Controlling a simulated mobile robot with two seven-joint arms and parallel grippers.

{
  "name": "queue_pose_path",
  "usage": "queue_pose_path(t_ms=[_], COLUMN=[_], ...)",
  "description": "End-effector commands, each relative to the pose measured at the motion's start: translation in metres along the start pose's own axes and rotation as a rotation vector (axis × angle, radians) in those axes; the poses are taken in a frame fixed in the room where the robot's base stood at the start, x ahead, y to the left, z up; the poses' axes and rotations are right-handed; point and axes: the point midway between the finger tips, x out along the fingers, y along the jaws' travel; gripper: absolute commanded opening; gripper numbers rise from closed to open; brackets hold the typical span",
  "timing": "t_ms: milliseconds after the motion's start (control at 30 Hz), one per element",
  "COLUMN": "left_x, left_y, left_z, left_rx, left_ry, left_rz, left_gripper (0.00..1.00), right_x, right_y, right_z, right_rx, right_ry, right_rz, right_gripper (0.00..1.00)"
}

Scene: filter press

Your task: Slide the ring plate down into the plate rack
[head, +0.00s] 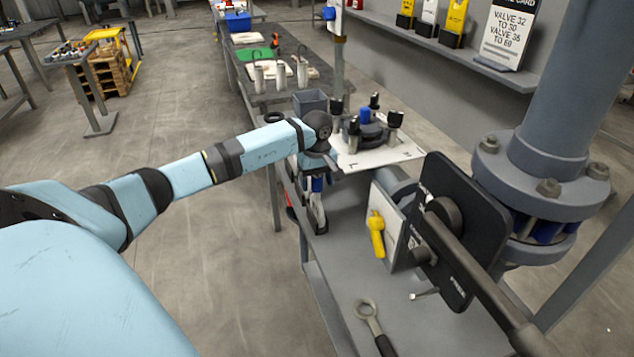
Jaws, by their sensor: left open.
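My left arm, light blue, reaches in from the left. Its gripper (317,205) points down over the near edge of the grey bench; it is open, and I see nothing between its fingers. I cannot clearly make out the ring plate or the plate rack. A white board (405,152) lies just right of my left wrist, with several black-topped posts and a dark round piece with a blue top (367,117) on it. My wrist hides part of the board's left side. My right gripper does not show.
A black upright plate with a dark bar (465,230), a yellow-handled valve (376,234) and a thick grey flanged pipe (575,110) stand at right. A ring-ended wrench (367,310) lies on the bench (335,265) in front. A grey bin (310,102) stands behind my wrist.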

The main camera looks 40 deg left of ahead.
Motion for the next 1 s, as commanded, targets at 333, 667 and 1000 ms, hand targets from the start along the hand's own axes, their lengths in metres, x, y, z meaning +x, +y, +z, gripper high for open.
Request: queue_pose_path(t_ms=[333, 667, 1000], left_x=[-0.074, -0.126, -0.132], left_y=[0.000, 0.000, 0.000], left_z=[-0.001, 0.000, 0.000], left_rx=[0.001, 0.001, 0.000], left_ry=[0.005, 0.002, 0.001], left_rz=[0.004, 0.003, 0.000], left_gripper=[0.65, 0.65, 0.65], right_x=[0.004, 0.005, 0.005], right_y=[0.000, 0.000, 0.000], right_z=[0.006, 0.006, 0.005], right_rx=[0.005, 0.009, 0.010], right_ry=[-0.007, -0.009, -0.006], right_rz=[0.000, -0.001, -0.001], right_gripper=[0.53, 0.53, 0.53])
